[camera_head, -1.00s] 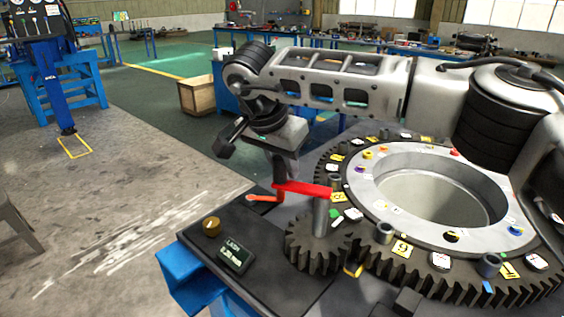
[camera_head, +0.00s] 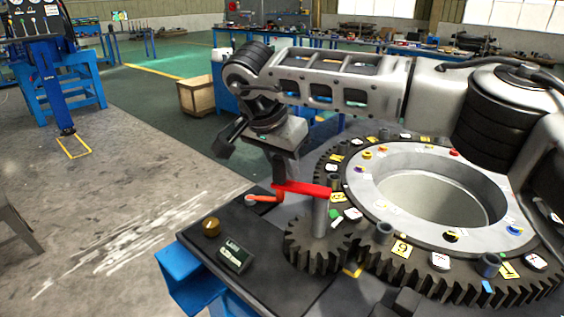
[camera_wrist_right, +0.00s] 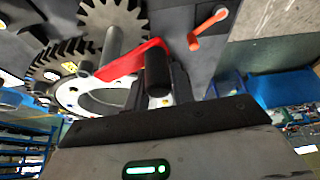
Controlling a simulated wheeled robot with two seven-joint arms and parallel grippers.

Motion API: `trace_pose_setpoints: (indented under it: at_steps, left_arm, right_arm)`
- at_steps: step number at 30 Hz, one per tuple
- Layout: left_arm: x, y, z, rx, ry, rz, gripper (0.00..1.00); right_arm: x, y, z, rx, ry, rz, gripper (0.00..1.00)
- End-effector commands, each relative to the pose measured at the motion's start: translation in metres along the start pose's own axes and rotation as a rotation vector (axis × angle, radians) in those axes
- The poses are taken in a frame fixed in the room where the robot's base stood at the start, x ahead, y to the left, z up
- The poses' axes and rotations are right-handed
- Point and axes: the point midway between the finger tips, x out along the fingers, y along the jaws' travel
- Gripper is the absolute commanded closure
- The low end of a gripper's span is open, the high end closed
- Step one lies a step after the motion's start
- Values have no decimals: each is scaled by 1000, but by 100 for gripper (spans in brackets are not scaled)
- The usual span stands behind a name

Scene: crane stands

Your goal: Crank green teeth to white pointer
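The crank's red arm (camera_head: 302,189) sits on a grey post (camera_head: 320,216) above the small dark gear (camera_head: 312,247), which meshes with the large toothed ring (camera_head: 450,284). My right gripper (camera_head: 280,172) is at the crank's outer end. In the right wrist view, the crank's black handle (camera_wrist_right: 158,75) lies between its fingers, which look closed on it; the contact is partly hidden. A green marker (camera_head: 336,215) and a white one (camera_head: 353,214) sit on the ring near the post. I cannot tell which mark is the pointer. My left gripper is not in view.
An orange-red lever (camera_head: 262,198), a brass knob (camera_head: 211,227) and a small dark display box (camera_head: 235,256) are on the black tabletop left of the gear. Several short grey posts and coloured tags stand on the ring.

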Motion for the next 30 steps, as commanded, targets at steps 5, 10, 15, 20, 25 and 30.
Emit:
trace_pose_setpoints:
  at_steps: [5,10,15,20,25,30]
  left_arm:
    - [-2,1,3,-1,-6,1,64]
    - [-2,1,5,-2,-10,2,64]
    - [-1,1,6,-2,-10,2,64]
    - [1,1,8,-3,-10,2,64]
    - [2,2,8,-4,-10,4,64]
    - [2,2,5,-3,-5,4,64]
  right_arm:
    - [0,1,-3,6,3,3,55]
    - [0,1,-1,2,1,2,55]
    - [-12,0,-1,2,2,-3,55]
    - [-43,0,-1,3,3,-3,55]
    - [-86,0,-1,3,4,-3,55]
    - [-125,0,-2,5,4,-1,55]
